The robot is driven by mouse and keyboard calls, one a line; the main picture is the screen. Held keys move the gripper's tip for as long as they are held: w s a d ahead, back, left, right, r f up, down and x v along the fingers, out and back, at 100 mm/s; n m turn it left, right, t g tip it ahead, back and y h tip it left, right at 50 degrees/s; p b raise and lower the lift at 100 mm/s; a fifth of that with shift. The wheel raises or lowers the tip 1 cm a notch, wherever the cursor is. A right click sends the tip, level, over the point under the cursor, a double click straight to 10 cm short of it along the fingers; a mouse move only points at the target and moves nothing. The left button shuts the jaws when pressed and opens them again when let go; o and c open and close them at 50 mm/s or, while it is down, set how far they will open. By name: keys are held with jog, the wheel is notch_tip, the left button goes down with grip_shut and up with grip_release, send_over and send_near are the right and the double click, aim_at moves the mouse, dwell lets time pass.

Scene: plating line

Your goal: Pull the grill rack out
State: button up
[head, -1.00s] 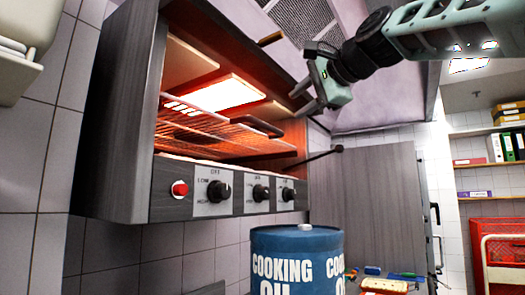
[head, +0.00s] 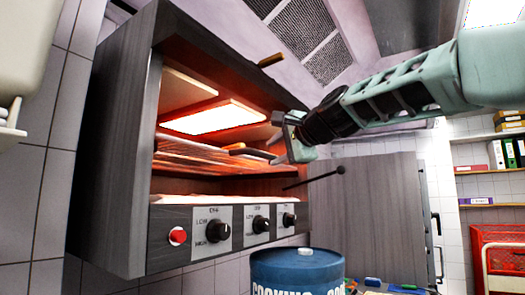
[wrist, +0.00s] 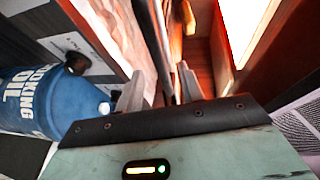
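The grill rack (head: 190,158), a wire shelf lit orange, sits inside the open-fronted grill (head: 120,140), below the glowing heating panel (head: 215,118). My gripper (head: 275,157) is at the right part of the grill opening, at about the rack's height, its fingers pointing left. In the wrist view, my gripper (wrist: 160,88) is open, with a finger on either side of a long dark bar (wrist: 150,35). I cannot tell surely whether this bar is the rack's front handle, or whether either finger touches it.
A black rod with a ball end (head: 325,176) sticks out at the grill's right, below my gripper. Black knobs (head: 217,230) and a red button (head: 178,235) line the front panel. A blue cooking oil drum (head: 297,268) stands below. A wooden handle (head: 271,60) juts out above.

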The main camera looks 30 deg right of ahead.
aim_at(269, 156)
jog(key=p+x, duration=0.2)
jog(key=x, duration=0.4)
jog(key=shift+w+a, duration=0.1)
jog(key=shift+w, duration=0.2)
grip_shut()
